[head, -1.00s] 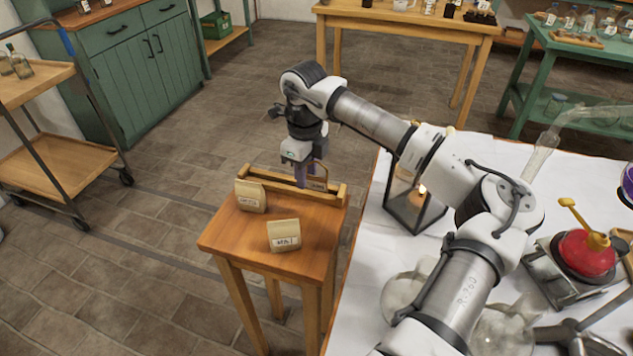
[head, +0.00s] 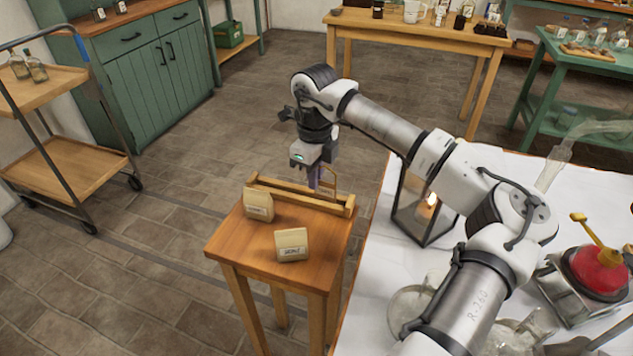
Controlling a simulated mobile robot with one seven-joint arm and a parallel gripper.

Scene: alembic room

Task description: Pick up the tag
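I cannot clearly make out a tag by itself. My gripper (head: 314,180) points down at the right part of the rack, at the table's back edge. Its fingers look purplish and small. Whether they are apart or hold something is too small to tell. A pale label-like patch shows close to the fingertips, partly hidden.
A trolley (head: 62,170) stands at the left. Floor between trolley and small table is clear.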

